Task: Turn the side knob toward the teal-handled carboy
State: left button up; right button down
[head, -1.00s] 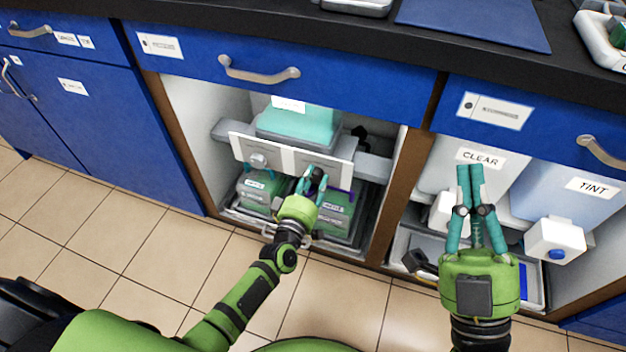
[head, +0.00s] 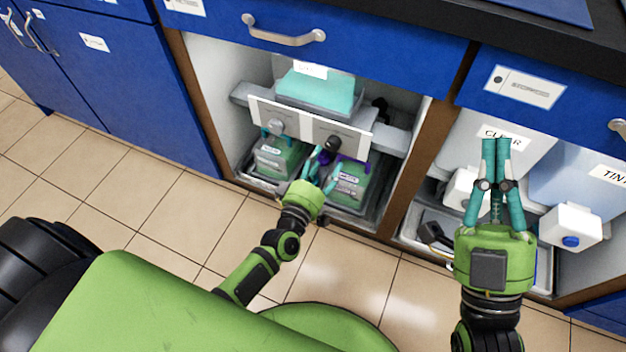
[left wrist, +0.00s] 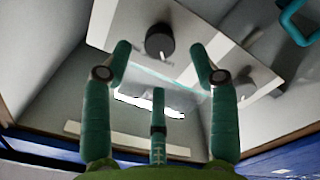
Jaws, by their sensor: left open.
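A white panel (head: 303,133) spans the open cabinet below a teal-filled tank (head: 316,92). It bears a grey knob (head: 276,126) at left and a black knob (head: 332,143) at right. The black knob (left wrist: 159,42) also shows in the left wrist view, beyond and between my fingertips, apparently untouched. My left gripper (head: 327,167) is open and empty, just below and in front of it. Below the panel stand a teal-handled carboy (head: 278,158) at left and a purple-handled carboy (head: 348,183) at right. The teal handle (left wrist: 298,22) shows upper right in the wrist view. My right gripper (head: 495,150) is shut and empty.
Another dark fitting (head: 380,106) sits beside the tank. A brown divider (head: 424,148) separates this bay from one with CLEAR (head: 510,135) and TINT (head: 590,175) containers, behind my right gripper. A drawer handle (head: 284,32) sticks out above. The tiled floor in front is clear.

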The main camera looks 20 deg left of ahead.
pick_arm(q)
jog(key=s, duration=0.7)
jog(key=shift+w+a, duration=0.1)
